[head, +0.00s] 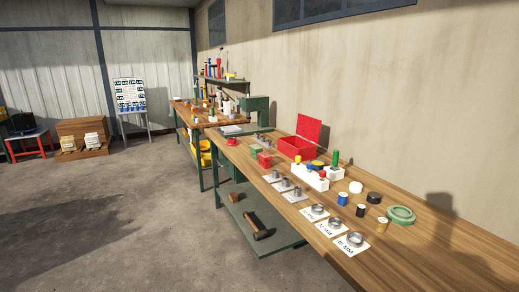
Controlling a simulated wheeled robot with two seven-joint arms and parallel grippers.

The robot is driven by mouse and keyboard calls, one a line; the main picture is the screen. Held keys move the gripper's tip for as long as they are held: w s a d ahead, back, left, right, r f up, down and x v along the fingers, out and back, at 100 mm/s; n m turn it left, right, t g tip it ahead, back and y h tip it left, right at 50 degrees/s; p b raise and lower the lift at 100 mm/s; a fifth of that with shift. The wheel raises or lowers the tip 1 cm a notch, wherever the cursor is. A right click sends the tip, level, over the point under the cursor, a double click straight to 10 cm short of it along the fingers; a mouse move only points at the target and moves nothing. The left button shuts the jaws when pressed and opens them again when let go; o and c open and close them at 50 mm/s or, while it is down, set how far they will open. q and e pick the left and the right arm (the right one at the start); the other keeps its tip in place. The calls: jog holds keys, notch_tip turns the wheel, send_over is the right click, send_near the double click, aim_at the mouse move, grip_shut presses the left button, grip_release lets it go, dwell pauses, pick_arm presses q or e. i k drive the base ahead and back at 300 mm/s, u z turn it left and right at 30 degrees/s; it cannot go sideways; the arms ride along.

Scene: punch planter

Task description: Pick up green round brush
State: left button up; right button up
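A green upright cylindrical thing (336,157), which looks like the green round brush, stands in a white block (335,173) on the long wooden workbench (420,222). It is near the wall side, just right of the open red box (296,148). Its bristles are too small to make out. A flat green ring (401,215) lies further right on the same bench. Neither of my grippers shows in the head view.
Cards with metal rings (356,240) line the front edge, with small spools (342,199) behind. A green machine (255,106) stands at the far end. The floor (130,210) at left is open.

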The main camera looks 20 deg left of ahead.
aim_at(334, 167)
jog(key=u, duration=1.5)
jog(key=i, duration=2.5)
jog(key=z, duration=2.8)
